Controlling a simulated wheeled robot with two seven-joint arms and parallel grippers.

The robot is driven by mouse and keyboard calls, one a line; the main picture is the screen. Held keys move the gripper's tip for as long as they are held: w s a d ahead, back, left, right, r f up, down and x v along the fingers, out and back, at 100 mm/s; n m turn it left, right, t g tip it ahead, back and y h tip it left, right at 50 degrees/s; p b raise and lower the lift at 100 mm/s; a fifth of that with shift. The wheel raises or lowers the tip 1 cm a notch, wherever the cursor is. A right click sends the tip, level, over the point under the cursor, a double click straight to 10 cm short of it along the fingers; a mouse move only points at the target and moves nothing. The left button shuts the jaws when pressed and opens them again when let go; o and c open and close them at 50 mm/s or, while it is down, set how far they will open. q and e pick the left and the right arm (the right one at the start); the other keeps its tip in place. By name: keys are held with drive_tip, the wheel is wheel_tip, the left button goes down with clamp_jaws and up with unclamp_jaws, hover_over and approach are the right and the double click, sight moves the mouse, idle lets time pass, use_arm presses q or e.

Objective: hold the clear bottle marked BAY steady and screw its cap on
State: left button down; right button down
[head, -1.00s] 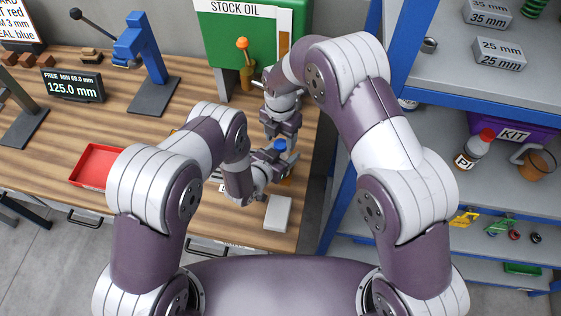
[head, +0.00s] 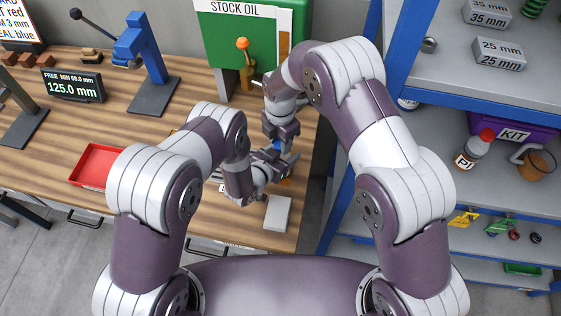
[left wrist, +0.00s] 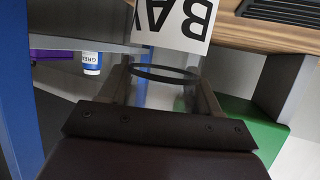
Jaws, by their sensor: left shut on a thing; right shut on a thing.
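The clear bottle (left wrist: 160,92) with the white BAY label (left wrist: 178,18) shows in the left wrist view, between the two fingers of my left gripper (left wrist: 165,88). In the head view my left gripper (head: 278,163) is shut on it at the right end of the bench, and the bottle is mostly hidden. The blue cap (head: 278,145) shows as a small patch above the left gripper. My right gripper (head: 282,142) is shut on the cap from above. How the cap sits on the bottle's neck cannot be told.
A green stock oil cabinet (head: 238,45) stands behind the grippers. A white block (head: 278,213) lies at the bench's front edge, and a red tray (head: 97,165) at the left. A blue-framed shelf (head: 345,170) stands close on the right.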

drive_tip(key=c, duration=0.7)
unclamp_jaws()
drive_tip(key=shift+r, duration=0.15)
wheel_tip(320, 180, up, 4)
drive_tip(key=shift+r, duration=0.45)
drive_tip(key=shift+c, duration=0.4)
wheel_tip(320, 180, up, 3)
drive_tip(key=n, duration=0.3)
drive_tip(key=shift+f, duration=0.15)
